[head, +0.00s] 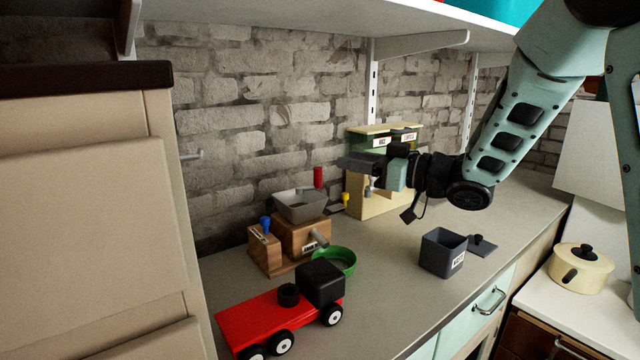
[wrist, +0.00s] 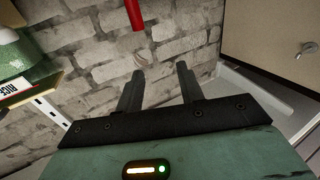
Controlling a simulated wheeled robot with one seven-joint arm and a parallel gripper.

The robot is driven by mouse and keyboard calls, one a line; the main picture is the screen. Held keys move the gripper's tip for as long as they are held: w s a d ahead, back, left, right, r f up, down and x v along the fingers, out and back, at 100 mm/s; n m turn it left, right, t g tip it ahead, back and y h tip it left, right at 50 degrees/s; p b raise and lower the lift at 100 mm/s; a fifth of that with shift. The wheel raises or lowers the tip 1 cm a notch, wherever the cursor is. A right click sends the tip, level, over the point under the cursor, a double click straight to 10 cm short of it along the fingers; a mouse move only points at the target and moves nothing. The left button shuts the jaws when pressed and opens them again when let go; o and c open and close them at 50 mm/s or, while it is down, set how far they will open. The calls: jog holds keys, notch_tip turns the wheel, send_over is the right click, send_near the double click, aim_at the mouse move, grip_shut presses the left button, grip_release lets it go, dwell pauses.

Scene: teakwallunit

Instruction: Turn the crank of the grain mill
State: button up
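The grain mill (head: 300,238) stands on the counter at the left, a wooden body with a grey hopper (head: 301,207) on top and a grey spout at its front. An upright red handle (head: 318,178) shows just behind the hopper and looks like the crank's grip; the crank arm is mostly hidden. The red handle also shows at the top edge of the wrist view (wrist: 134,14), beyond the fingertips. My gripper (head: 342,162) is above the counter, right of the red handle and apart from it. In the wrist view its two fingers (wrist: 160,70) are spread and empty.
A green bowl (head: 336,261) sits at the mill's front right. A red toy truck (head: 270,318) stands in front. A grey bin (head: 443,252) is to the right. A beige and green box unit (head: 370,192) stands behind my gripper. A shelf (head: 330,18) hangs above.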

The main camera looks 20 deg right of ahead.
aim_at(321, 170)
jog(key=s+d+f+m+t+h+b, duration=0.2)
jog(key=s+d+f+m+h, duration=0.15)
jog(key=s, duration=0.25)
jog(key=shift+n, duration=0.25)
jog(key=p+x, duration=1.4)
jog(key=x, duration=0.3)
jog(key=shift+w+a+f, duration=0.1)
jog(key=shift+w+f, duration=0.05)
jog(key=shift+w, duration=0.2)
grip_shut()
